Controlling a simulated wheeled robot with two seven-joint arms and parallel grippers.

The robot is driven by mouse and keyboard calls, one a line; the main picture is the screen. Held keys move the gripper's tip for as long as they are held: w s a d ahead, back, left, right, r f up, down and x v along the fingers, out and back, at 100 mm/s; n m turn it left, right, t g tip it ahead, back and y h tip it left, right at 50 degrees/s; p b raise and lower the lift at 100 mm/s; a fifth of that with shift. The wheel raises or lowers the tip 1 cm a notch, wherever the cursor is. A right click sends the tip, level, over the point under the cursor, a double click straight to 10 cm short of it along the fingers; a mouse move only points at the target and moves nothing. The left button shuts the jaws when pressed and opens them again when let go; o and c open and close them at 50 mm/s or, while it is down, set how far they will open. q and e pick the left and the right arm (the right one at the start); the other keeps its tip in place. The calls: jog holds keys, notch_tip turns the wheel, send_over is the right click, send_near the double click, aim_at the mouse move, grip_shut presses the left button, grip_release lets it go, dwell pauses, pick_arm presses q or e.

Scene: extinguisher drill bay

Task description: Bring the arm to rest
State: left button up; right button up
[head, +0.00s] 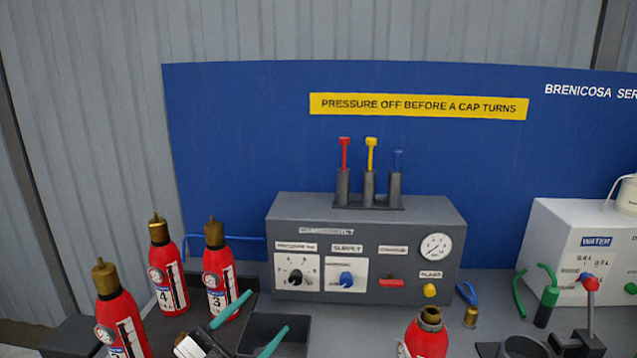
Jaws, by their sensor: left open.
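My left gripper (268,311) comes in at the bottom edge, left of centre. Its two teal fingers are spread apart with nothing between them. They point up and to the right, over a dark open bin (300,322) in front of the grey control box (365,222). Most of my left arm is below the picture. My right gripper does not show.
Red extinguishers stand close left of my left gripper: one marked 4 (172,285), one marked 3 (222,290) and another in front (122,318). An extinguisher with an open brass neck (428,338) stands right. A white water box (580,245) is far right.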

pick_arm(q)
jog(key=s+a+f+n+g+y, duration=0.2)
jog(key=s+a+f+n+y, duration=0.2)
jog(key=a+f+n+y, duration=1.1)
jog(key=s+d+f+g+y, duration=0.1)
jog(key=s+d+f+g, duration=0.1)
jog(key=s+f+g, duration=0.6)
jog(key=s+d+f+g, duration=0.25)
jog(key=s+f, duration=0.35)
jog(key=s, duration=0.5)
notch_tip(320, 180, down, 26)
jog(key=s+m+g, duration=0.1)
jog(key=s+g, duration=0.1)
jog(key=s+a+f, duration=0.1)
jog(key=s+f, duration=0.6)
jog(key=s, duration=0.1)
jog(key=s+a+f, duration=0.2)
jog(key=s+f, duration=0.6)
jog(key=shift+a+f+g, duration=0.3)
jog(key=shift+g, duration=0.05)
